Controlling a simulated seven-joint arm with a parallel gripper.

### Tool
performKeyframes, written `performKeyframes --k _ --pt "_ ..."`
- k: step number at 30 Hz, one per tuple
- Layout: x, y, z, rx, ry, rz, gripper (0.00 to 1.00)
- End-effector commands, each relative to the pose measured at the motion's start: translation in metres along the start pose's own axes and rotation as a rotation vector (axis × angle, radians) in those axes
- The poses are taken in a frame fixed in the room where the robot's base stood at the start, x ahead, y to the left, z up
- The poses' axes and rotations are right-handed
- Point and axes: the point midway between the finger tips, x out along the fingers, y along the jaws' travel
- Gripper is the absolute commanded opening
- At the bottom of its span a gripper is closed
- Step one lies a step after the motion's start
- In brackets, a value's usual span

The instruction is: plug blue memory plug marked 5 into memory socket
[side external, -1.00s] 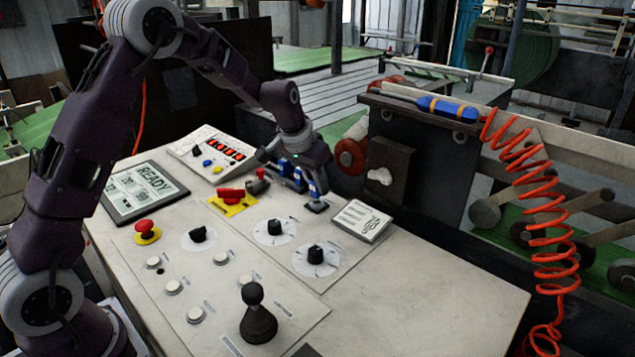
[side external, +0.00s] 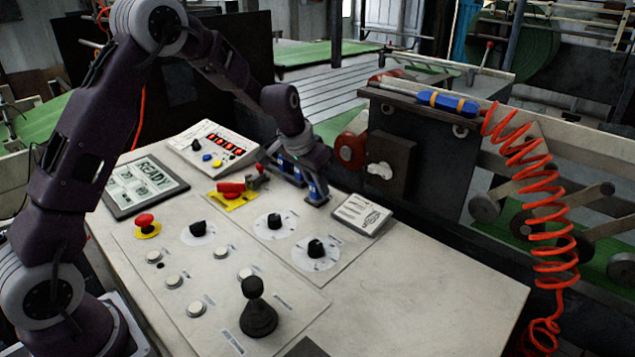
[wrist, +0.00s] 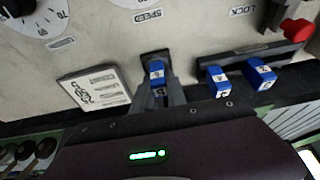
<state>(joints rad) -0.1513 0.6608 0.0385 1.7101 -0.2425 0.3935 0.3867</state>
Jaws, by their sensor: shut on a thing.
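My gripper (wrist: 160,92) is shut on a blue plug (wrist: 156,74) with a white label; its mark is too small to read surely. In the side view the gripper (side external: 317,197) holds this plug (side external: 318,186) upright, low over the panel beside the white card. A dark surround shows at the plug's foot in the wrist view; I cannot tell how far the plug sits in the socket, as the fingers and plug cover it. Two other labelled blue plugs (wrist: 215,80) (wrist: 260,73) stand to the right in the wrist view.
The white card (side external: 362,213) is close to the right of the gripper. Dials (side external: 316,248), a red lever (side external: 231,188) and a black joystick (side external: 257,308) stand on the panel. A dark box (side external: 388,170) rises behind. The panel's right front is clear.

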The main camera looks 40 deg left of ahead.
Motion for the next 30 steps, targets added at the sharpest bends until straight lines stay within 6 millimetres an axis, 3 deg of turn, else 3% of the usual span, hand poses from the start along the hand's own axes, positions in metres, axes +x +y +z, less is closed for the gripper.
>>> performKeyframes --k 1,5,14,26,29,30 --pt "0.0 0.0 0.0 0.0 0.0 0.0 0.19" --pt "0.0 0.0 0.0 0.0 0.0 0.0 0.43" --pt "-0.003 0.0 0.0 0.0 0.001 -0.001 0.43" --pt "-0.072 0.001 0.0 0.001 0.004 0.0 0.43" --pt "-0.111 0.013 0.012 0.002 0.017 0.007 0.43" --pt "-0.136 0.022 0.023 0.003 0.026 0.011 0.43"
